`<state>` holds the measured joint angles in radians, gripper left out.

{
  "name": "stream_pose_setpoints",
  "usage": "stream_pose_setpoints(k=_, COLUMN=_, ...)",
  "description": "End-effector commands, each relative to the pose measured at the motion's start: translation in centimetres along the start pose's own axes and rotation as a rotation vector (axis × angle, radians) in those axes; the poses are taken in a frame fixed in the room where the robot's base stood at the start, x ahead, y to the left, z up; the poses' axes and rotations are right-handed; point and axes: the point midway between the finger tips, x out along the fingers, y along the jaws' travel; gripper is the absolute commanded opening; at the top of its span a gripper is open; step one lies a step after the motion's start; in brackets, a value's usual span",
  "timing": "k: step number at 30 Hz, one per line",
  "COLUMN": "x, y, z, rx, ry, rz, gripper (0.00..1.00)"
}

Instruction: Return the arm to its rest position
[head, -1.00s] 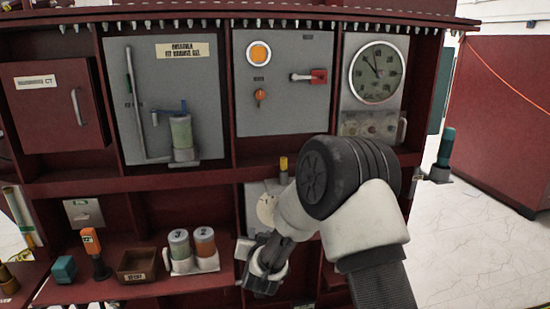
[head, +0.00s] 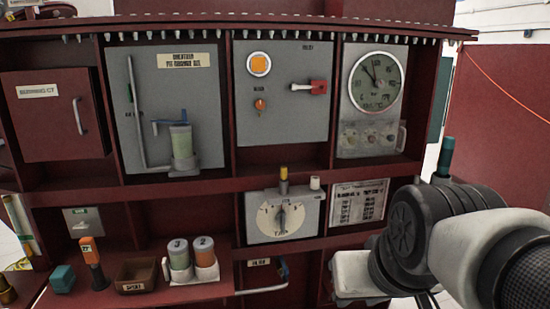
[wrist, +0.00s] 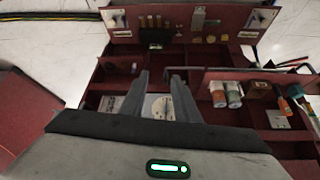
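My gripper (wrist: 160,83) shows in the wrist view with its two grey fingers apart and nothing between them. Through the gap shows the dial panel (wrist: 158,106), at a distance beyond the fingers. In the head view my arm (head: 440,235) is folded at the lower right, in front of the right end of the red cabinet (head: 150,188). My gripper itself cannot be made out in the head view. The dial panel also shows in the head view (head: 283,215), with no arm in front of it.
On the lower left shelf stand two numbered canisters (head: 191,255), a brown box (head: 136,274), an orange-topped tool (head: 92,258) and a teal block (head: 62,279). A white tray (head: 352,284) is close by my arm. Pale floor lies right of the cabinet.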

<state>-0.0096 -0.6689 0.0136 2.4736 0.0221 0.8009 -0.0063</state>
Motion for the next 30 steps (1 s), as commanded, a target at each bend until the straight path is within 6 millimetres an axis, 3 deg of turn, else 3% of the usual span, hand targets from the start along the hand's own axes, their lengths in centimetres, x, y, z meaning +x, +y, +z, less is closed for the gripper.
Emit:
stream_pose_setpoints(k=3, x=-1.6, y=1.1, z=3.2, rx=0.017, ry=-0.043, rz=0.022, gripper=0.29)
stream_pose_setpoints(k=14, x=-9.6, y=0.9, z=-2.0, rx=0.013, ry=-0.045, rz=0.019, gripper=0.29)
stream_pose_setpoints(k=21, x=-16.7, y=0.8, z=-6.2, rx=0.013, ry=-0.045, rz=0.019, gripper=0.29)
stream_pose_setpoints(k=25, x=-18.7, y=0.8, z=-7.4, rx=0.013, ry=-0.045, rz=0.019, gripper=0.29)
stream_pose_setpoints(k=30, x=-19.3, y=0.7, z=-7.8, rx=0.013, ry=-0.045, rz=0.019, gripper=0.29)
